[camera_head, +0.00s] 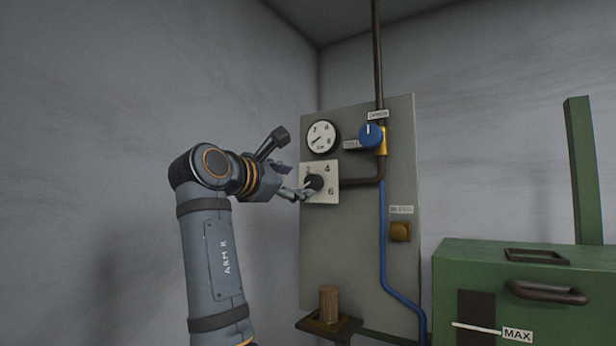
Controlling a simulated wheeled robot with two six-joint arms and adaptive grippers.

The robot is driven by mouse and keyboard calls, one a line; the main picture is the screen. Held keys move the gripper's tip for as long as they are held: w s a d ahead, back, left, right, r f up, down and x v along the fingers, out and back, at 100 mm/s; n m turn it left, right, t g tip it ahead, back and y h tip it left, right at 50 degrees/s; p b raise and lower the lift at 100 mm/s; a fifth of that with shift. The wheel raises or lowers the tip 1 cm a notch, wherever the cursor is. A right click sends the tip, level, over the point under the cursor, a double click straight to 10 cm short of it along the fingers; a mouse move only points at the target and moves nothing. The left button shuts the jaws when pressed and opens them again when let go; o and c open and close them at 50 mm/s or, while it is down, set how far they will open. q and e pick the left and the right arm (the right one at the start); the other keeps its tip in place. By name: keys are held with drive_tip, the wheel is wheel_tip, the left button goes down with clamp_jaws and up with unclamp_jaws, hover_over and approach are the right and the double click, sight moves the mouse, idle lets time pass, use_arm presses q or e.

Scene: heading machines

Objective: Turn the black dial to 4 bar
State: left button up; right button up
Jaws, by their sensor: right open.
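The black dial (315,181) sits on a white plate (333,175) marked 2, 4 and 6, fixed to a grey wall panel. My right gripper (303,191) is open at the dial's left side. Its fingers overlap the dial's lower left in the picture; I cannot tell whether they touch it. The dial's pointer is too small to read surely. Above it, a round white gauge (321,136) has its needle slanting to the lower left. My left gripper is out of view.
A blue knob (371,136) on a brown pipe is right of the gauge. A small shelf (343,331) holds a wooden cylinder (328,304). A green machine (560,270) stands at right.

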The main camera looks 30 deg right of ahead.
sight(311, 182)
drive_tip(key=x, duration=0.2)
drive_tip(key=p+x, duration=0.1)
drive_tip(key=x, duration=0.1)
drive_tip(key=p+x, duration=0.1)
drive_tip(key=x, duration=0.1)
drive_tip(key=shift+s+d+r, duration=0.15)
drive_tip(key=shift+s, duration=0.1)
drive_tip(key=shift+w+d, duration=0.1)
drive_tip(key=shift+w, duration=0.1)
drive_tip(key=shift+s, duration=0.1)
drive_tip(key=shift+c, duration=1.4)
drive_tip(key=c, duration=0.9)
